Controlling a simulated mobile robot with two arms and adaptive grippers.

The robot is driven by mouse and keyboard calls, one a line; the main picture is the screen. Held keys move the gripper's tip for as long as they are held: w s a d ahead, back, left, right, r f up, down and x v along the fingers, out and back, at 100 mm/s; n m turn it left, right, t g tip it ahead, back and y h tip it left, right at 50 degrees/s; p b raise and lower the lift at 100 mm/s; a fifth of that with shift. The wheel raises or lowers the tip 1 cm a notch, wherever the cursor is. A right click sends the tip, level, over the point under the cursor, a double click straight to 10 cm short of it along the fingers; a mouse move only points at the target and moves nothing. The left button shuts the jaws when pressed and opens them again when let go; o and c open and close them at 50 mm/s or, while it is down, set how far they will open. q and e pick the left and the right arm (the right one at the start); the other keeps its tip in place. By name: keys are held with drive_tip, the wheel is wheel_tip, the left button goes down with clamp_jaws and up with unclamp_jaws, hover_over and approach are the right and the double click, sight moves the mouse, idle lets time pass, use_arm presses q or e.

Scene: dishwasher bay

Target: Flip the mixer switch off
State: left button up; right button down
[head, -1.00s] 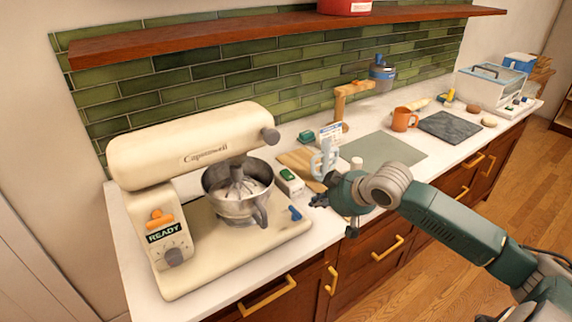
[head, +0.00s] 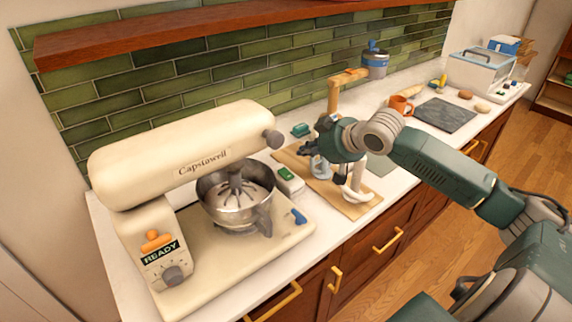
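The cream stand mixer (head: 185,150) stands at the left of the counter. Its front panel has an orange control (head: 157,243), a READY label (head: 161,253) and a grey knob (head: 172,274). A blue lever (head: 299,216) sits at the right of its base. The steel bowl (head: 228,212) holds a whisk. My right gripper (head: 308,149) is right of the mixer, above the counter and apart from the mixer's controls. Its small dark fingers do not show clearly whether they are open or shut. My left gripper is out of view.
A small box with a green button (head: 288,178) stands beside the bowl. A wooden board (head: 357,207), a pale blue item (head: 321,168) and a white item (head: 355,187) are beneath my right gripper. An orange mug (head: 400,105) stands farther back. A wooden shelf (head: 150,42) runs above.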

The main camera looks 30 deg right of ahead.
drive_tip(key=p, duration=0.3)
hover_over(286, 173)
drive_tip(key=f, duration=0.5)
drive_tip(key=shift+s+f, duration=0.4)
drive_tip(key=f, duration=0.1)
drive_tip(key=f+p, duration=0.1)
drive_tip(key=f, duration=0.1)
drive_tip(key=shift+w+f, duration=0.3)
drive_tip(key=shift+f+p, duration=0.35)
drive_tip(key=shift+f, duration=0.1)
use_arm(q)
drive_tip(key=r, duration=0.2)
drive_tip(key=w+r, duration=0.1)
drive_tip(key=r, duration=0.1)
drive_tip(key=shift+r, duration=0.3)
